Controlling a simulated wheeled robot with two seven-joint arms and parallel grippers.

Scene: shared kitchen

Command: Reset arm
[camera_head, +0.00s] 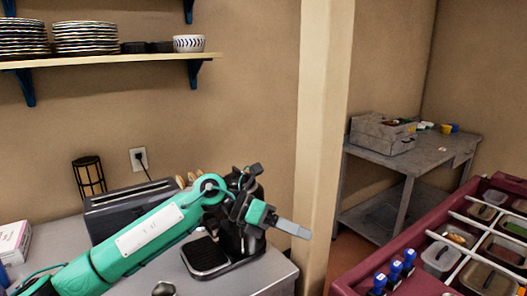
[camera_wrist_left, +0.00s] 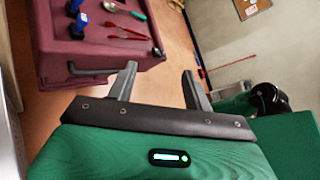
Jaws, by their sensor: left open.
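My left arm reaches in from the left in the head view, above a grey counter (camera_head: 255,278). Its gripper (camera_head: 292,229) points right, past the black coffee machine (camera_head: 210,258) and in front of the beige wall post. In the left wrist view the two grey fingers (camera_wrist_left: 160,88) stand apart with nothing between them, above the brown floor. The gripper is open and empty. My right gripper is not in either view.
A grey table (camera_head: 420,158) holds a crate. A shelf (camera_head: 110,62) bears plates.

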